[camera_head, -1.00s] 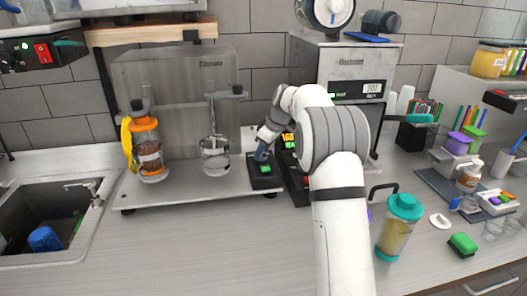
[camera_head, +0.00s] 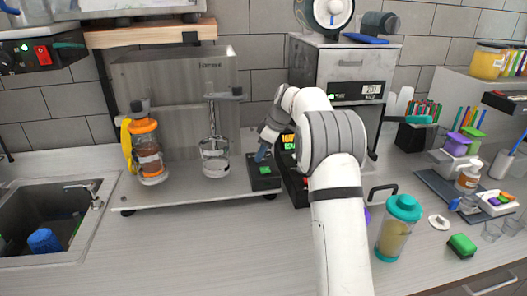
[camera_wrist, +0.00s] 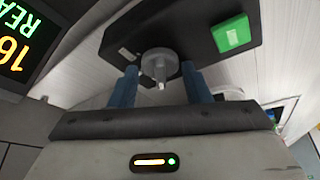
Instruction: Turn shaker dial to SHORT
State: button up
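The shaker dial (camera_wrist: 160,65) is a small grey knob on a black control box (camera_wrist: 120,40), which also carries a green button (camera_wrist: 233,35). In the wrist view, the two blue fingers of my gripper (camera_wrist: 160,85) stand apart, one on each side of the dial, with gaps between them and the knob. My gripper is open. In the head view, the black box (camera_head: 266,184) sits at the right end of the shaker's base plate, with my gripper (camera_head: 261,155) just above it. The dial is hidden there, and I cannot read any dial marks.
The shaker holds an orange-lidded cup (camera_head: 149,150) and a clear cup (camera_head: 215,158) left of the box. The sealer (camera_head: 335,70) stands close on the right, its lit display (camera_wrist: 18,45) near my gripper. The counter in front (camera_head: 220,245) is clear.

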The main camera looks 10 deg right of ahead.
aim_at(271, 161)
jog(key=shift+o, duration=1.4)
jog(key=v, duration=0.8)
jog(key=shift+b, duration=0.3)
jog(key=s+a+r+m+h, duration=0.15)
jog(key=s+m, duration=0.25)
jog(key=s, duration=0.7)
jog(key=s+a+r+m+h, duration=0.1)
jog(key=s+a+m, duration=0.15)
jog(key=s, duration=0.85)
jog(key=s+f+m, duration=0.2)
jog(key=s+f, duration=0.2)
jog(key=s, duration=0.6)
jog(key=s+d+f+m+h, duration=0.1)
jog(key=s+f+m, duration=0.2)
jog(key=s, duration=0.7)
notch_tip(271, 161, down, 2)
jog(key=shift+s+f+m+t, duration=0.15)
jog(key=shift+m+t, duration=0.2)
jog(key=shift+t, duration=0.05)
